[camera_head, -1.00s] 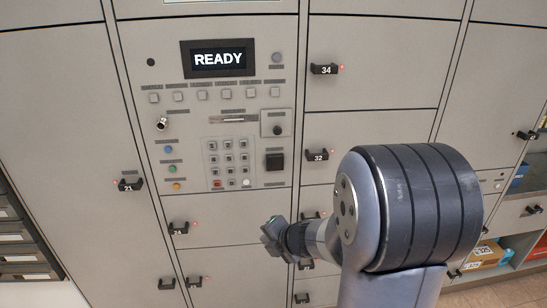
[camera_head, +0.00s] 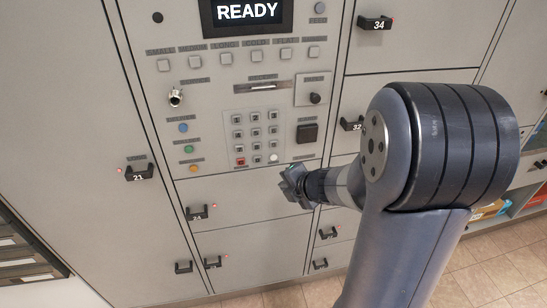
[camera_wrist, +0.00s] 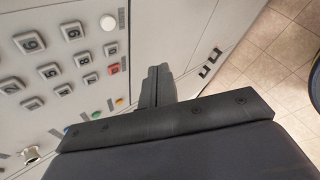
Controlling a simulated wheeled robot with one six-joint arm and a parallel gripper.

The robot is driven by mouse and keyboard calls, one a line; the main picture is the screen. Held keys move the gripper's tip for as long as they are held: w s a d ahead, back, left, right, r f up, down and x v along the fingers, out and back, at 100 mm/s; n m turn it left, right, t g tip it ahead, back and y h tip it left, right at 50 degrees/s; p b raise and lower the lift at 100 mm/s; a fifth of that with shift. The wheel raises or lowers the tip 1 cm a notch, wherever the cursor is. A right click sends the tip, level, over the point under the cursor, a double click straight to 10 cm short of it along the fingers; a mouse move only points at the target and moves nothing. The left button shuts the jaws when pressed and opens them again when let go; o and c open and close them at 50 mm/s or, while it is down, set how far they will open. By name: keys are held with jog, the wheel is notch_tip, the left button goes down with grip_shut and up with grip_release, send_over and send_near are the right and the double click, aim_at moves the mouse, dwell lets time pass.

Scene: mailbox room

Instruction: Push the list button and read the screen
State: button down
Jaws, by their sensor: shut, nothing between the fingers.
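The control panel's screen (camera_head: 248,12) reads "READY" in white on black, its top cut off. A row of square buttons (camera_head: 228,58) sits below it, with labels mostly too small to read. At the lower left are a blue button (camera_head: 183,127), a green button (camera_head: 188,149) and an orange button (camera_head: 193,168), their labels unreadable. I cannot tell which button is the list button. My gripper (camera_head: 288,190) is shut and empty, in front of the cabinet just below the keypad (camera_head: 258,138). In the wrist view its shut fingers (camera_wrist: 158,80) point past the red key (camera_wrist: 113,68).
A metal lock (camera_head: 176,97) sticks out left of the keypad, and a black square (camera_head: 307,133) is at its right. Locker handles 21 (camera_head: 138,173), 24 (camera_head: 197,212) and 34 (camera_head: 375,23) protrude. Tiled floor (camera_head: 480,257) lies at the lower right.

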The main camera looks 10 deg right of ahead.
aim_at(273, 156)
jog(key=shift+w+p, duration=1.25)
jog(key=shift+w, duration=3.1)
jog(key=shift+w+p, duration=0.3)
jog(key=shift+w, duration=0.15)
jog(key=shift+w, duration=0.35)
jog(key=shift+s, duration=0.8)
